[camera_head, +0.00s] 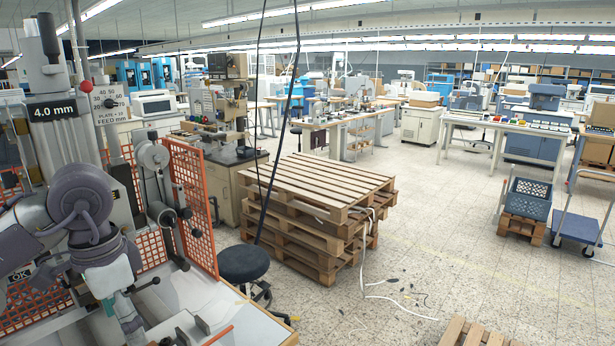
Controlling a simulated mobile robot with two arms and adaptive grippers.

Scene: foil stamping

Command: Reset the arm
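My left arm (80,195) comes in from the left, with a rounded purple-grey joint in front of a stamping machine (52,140). Its wrist bends down towards the bottom edge of the picture. My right arm and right gripper are not in view.
The machine has a "4.0 mm" label, a feed dial (109,103) and orange mesh guards (191,195) close to my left arm. A black stool (243,263) and stacked pallets (318,207) stand at centre. A blue crate (528,199) and trolley (577,227) stand right. Open floor (450,255) lies between.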

